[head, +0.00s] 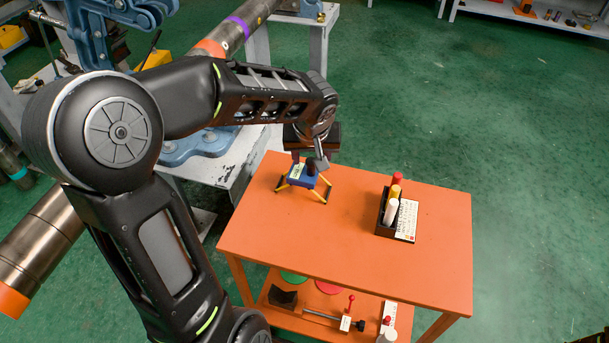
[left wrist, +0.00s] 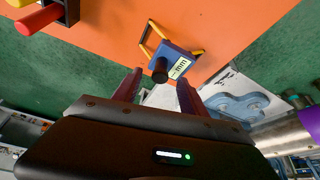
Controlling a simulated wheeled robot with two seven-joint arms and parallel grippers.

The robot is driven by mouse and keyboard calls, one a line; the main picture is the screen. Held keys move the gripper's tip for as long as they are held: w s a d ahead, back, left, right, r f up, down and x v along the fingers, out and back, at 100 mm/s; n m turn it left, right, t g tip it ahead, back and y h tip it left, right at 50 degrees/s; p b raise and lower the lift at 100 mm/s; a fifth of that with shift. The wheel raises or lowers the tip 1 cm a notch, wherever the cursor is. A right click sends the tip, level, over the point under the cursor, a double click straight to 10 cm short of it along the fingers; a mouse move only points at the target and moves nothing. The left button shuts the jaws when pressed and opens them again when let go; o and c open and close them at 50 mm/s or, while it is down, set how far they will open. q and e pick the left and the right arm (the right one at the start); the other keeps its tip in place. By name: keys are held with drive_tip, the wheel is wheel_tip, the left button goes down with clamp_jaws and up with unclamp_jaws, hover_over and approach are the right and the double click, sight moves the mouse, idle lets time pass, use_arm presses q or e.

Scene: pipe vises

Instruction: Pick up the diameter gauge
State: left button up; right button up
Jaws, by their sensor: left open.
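The diameter gauge (head: 299,182) is a small blue block with a black knob, a white label and yellow legs. It stands on the orange table top near the back left corner. My left gripper (head: 309,161) is open just above it, its fingers pointing down and hiding part of the gauge in the head view. In the left wrist view the gauge (left wrist: 180,64) lies just beyond the open left fingers (left wrist: 158,84), its black knob facing the gap between them. Contact cannot be made out. My right gripper is not in view.
A black holder (head: 385,218) with red, yellow and white markers stands to the right on the table (head: 330,245). A lower shelf holds a clamp-like tool (head: 330,318). A grey bench (head: 240,165) with blue vise parts and a long pipe is behind left.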

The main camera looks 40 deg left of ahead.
sight(311, 161)
use_arm(q)
drive_tip(key=x, duration=0.4)
drive_tip(key=shift+w, duration=0.15)
idle(0.4)
clamp_jaws()
idle(0.3)
idle(0.9)
